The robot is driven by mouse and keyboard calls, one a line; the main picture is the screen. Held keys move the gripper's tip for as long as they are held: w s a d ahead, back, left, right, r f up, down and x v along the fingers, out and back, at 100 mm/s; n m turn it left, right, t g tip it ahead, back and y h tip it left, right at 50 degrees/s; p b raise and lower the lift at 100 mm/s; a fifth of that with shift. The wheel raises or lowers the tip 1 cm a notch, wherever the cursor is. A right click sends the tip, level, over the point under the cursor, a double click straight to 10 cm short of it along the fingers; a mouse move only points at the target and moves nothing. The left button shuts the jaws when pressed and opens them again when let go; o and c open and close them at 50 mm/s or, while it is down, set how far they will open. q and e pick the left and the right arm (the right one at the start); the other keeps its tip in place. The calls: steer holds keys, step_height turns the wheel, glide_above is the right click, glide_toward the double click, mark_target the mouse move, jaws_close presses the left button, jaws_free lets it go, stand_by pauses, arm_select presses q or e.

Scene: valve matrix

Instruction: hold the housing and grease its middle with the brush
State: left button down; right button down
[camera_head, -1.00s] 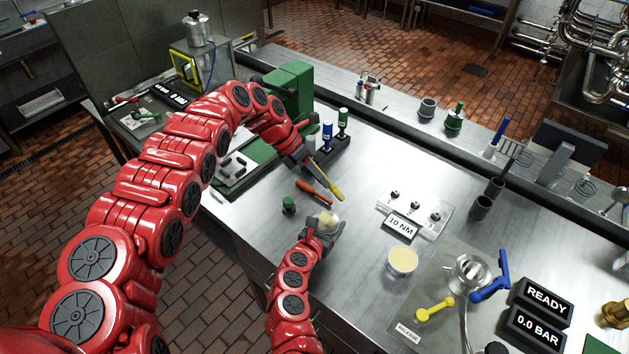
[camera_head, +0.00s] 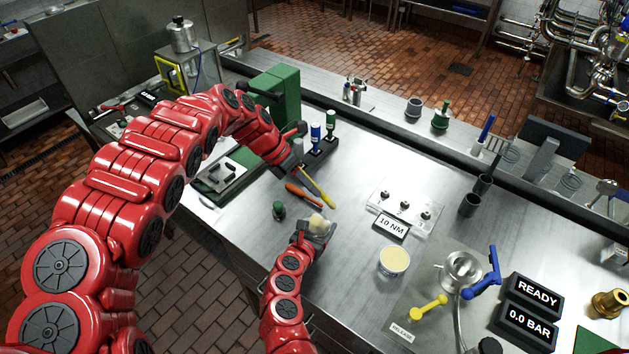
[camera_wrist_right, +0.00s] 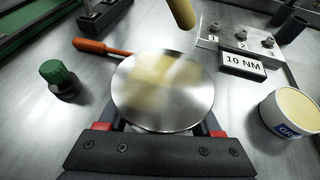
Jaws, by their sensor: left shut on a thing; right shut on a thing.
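My right gripper (camera_head: 318,234) is shut on the housing (camera_wrist_right: 162,92), a round, shiny metal piece held at its near edge above the bench. A pale yellow patch shows on its middle in the wrist view; I cannot tell grease from reflection. The housing also shows, pale, in the head view (camera_head: 316,221). My left gripper (camera_head: 297,167) is shut on the brush (camera_head: 318,187), a slim yellow tool slanting down to the right. Its yellow end (camera_wrist_right: 183,12) is beyond the housing's far edge in the wrist view, apart from it. The gripper's fingertips are partly hidden.
A tub of pale yellow grease (camera_head: 394,262) stands to the right, near the 10 NM plate (camera_head: 391,226). The steel between the tub and my right gripper is clear.

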arm_select(q)
steer(key=shift+s, duration=0.1)
steer(key=shift+w+d, duration=0.4)
steer(key=shift+w+d+f, duration=0.1)
steer(key=shift+w+d, duration=0.15)
steer(key=shift+w, duration=0.25)
steer(key=shift+w+d, duration=0.25)
steer(key=shift+w, duration=0.2)
stand_by(0.3)
step_height(320, 180, up, 6)
stand_by(0.7)
